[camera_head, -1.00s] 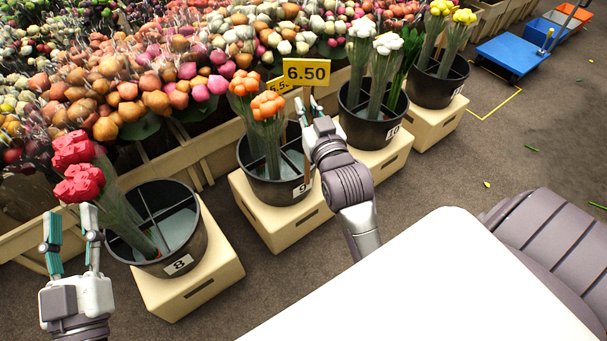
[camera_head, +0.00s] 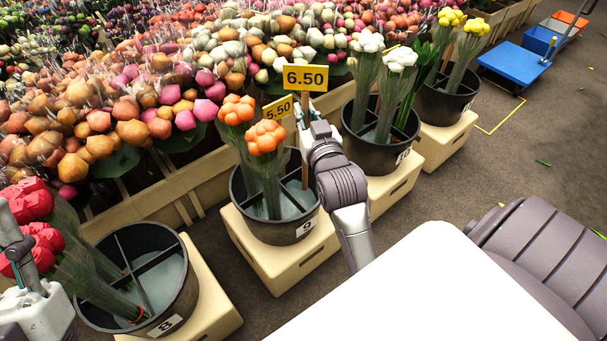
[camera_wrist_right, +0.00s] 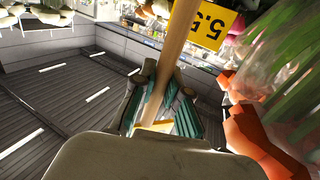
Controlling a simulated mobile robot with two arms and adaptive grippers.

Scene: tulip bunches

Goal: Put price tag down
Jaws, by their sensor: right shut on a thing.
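The yellow price tag (camera_head: 305,78) reading 6.50 stands upright on a wooden stick. My right gripper (camera_head: 304,112) is shut on this stick below the sign. The stick (camera_wrist_right: 178,45) runs between its fingers in the right wrist view. The stick's lower part shows inside black bucket 9 (camera_head: 307,208), on its right side; whether its end touches the bottom cannot be told. Orange tulip bunches (camera_head: 266,137) stand in the same bucket, left of the stick. My left gripper (camera_head: 15,240) is at the left edge, partly cut off, by the red tulips (camera_head: 32,205).
A 5.50 sign (camera_head: 278,108) stands just behind the stick and shows close up in the right wrist view (camera_wrist_right: 214,25). Bucket 8 (camera_head: 95,315) is at front left. Bucket 10 (camera_head: 375,158), with white tulips (camera_head: 367,42), is close on the right.

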